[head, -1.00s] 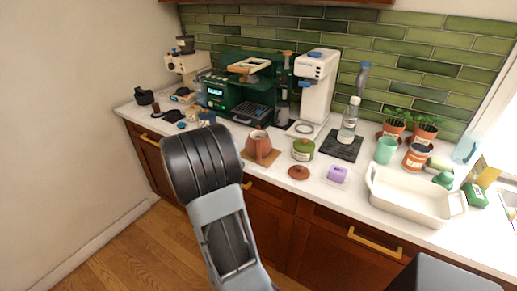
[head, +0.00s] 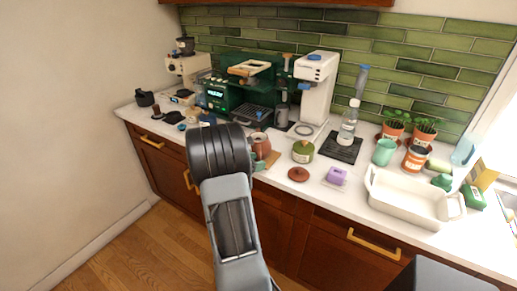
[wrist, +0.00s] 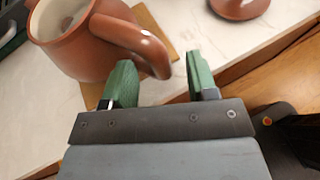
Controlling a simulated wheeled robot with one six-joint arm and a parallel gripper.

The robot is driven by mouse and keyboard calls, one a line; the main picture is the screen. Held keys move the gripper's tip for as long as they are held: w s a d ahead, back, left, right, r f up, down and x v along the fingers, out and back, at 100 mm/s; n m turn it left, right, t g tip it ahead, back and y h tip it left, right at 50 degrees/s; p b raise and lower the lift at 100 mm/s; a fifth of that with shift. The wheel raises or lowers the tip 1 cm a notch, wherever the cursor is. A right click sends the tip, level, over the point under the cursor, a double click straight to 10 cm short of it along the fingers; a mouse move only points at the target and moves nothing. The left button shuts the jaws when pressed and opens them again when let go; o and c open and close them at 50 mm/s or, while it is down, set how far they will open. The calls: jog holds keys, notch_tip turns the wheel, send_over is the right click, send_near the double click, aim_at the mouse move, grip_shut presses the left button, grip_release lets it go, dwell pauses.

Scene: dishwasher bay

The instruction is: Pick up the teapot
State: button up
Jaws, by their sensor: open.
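The teapot (head: 262,150) is a terracotta-brown pot without a lid on it, standing upright on a small wooden board (head: 273,159). My arm hides part of it in the head view. In the wrist view the teapot (wrist: 75,48) is at upper left, its handle (wrist: 135,40) reaching toward my gripper (wrist: 160,76). The green fingers are apart, and the handle's lower end appears between them in the picture. My gripper (head: 258,166) shows only partly in the head view, beside the teapot. A brown lid (head: 298,174) lies on the counter to the right.
A green lidded jar (head: 303,152), a purple item (head: 337,175) and a white baking dish (head: 405,205) stand to the right. The espresso machine (head: 240,95) is behind. The counter's front edge runs close below the teapot.

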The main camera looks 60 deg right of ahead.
grip_shut()
dwell(0.5)
jog(key=shift+r, duration=0.1)
